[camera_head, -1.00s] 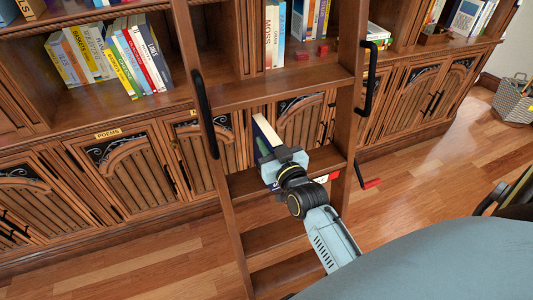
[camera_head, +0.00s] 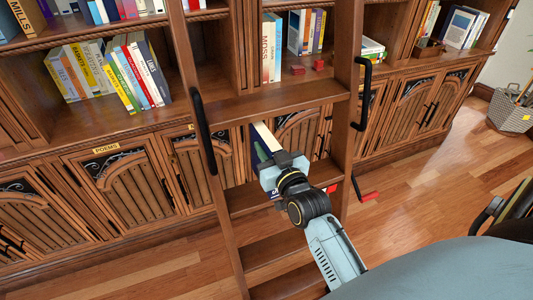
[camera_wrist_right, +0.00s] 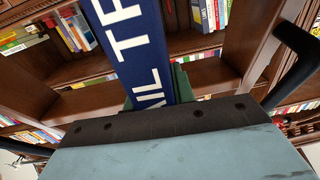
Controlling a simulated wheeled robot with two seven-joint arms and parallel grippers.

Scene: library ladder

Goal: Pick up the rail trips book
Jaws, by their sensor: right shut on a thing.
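The rail trips book is dark blue with large white letters; its spine (camera_wrist_right: 140,45) fills the upper middle of the right wrist view, reading partly "AIL TR". In the head view the book (camera_head: 263,137) shows as a blue and white block above and beyond my right gripper (camera_head: 272,160), in front of a ladder step. My right gripper is shut on the book; its body hides the lower part. A green fingertip shows beside the spine in the wrist view (camera_wrist_right: 181,84). My left gripper is not in view.
The wooden ladder (camera_head: 285,107) with black handles (camera_head: 203,133) stands before the bookcase. Rows of books (camera_head: 112,72) fill the shelves. Small red blocks (camera_head: 318,65) lie on a shelf. A red-ended object (camera_head: 370,196) lies by the ladder's right rail.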

